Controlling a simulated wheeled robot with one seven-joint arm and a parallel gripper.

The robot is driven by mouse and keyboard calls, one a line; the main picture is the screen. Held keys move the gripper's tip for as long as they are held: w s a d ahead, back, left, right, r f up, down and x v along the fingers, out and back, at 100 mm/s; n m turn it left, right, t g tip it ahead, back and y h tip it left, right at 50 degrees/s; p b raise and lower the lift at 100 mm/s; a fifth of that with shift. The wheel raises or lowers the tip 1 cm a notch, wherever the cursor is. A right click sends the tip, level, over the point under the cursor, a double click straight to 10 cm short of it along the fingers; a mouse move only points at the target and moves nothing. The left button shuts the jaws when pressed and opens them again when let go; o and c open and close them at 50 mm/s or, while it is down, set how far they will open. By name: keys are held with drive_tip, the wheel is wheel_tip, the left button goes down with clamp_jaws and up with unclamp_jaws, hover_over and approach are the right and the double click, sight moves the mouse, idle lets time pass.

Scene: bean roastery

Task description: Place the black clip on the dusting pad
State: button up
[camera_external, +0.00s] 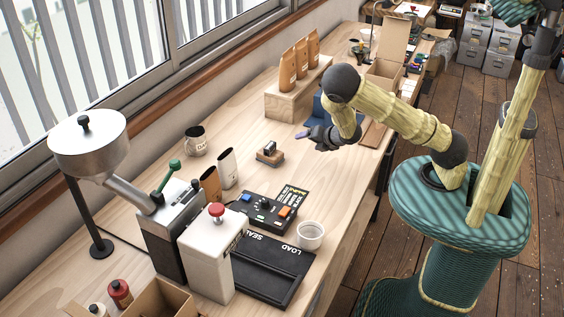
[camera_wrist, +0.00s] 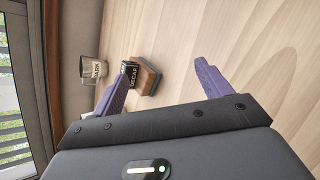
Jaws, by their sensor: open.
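My gripper (camera_external: 304,135) is above the wooden bench, with its two purple fingers (camera_wrist: 160,85) spread apart and nothing between them. A small wooden block with a dark grey base (camera_external: 270,154) lies on the bench just left of my gripper; it also shows in the wrist view (camera_wrist: 147,79), beyond the left finger. It may be the dusting pad. A dark spot shows on top of it in the external view, too small to identify. In the wrist view a black piece lettered DECAF (camera_wrist: 129,72) appears against the block's left side. I cannot make out the black clip for certain.
A control box (camera_external: 262,212), a white cup (camera_external: 310,235) and a black sealing tray (camera_external: 268,272) are nearer. Coffee bags stand on a wooden riser (camera_external: 290,98) behind. Bench around the block is clear.

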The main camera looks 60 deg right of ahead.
drive_tip(key=s+a+r+m+g+y, duration=0.1)
drive_tip(key=s+a+r+m+g, duration=0.2)
drive_tip(key=s+r+m, duration=0.3)
drive_tip(key=s+a+r+m+g+y, duration=0.2)
drive_tip(key=s+a+r+m+g, duration=0.2)
drive_tip(key=s+r+m, duration=0.3)
drive_tip(key=s+a+m, duration=0.1)
drive_tip(key=s+m, duration=0.4)
drive_tip(key=m, duration=0.4)
drive_tip(key=shift+a+g+y, duration=0.3)
drive_tip(key=shift+a, duration=0.05)
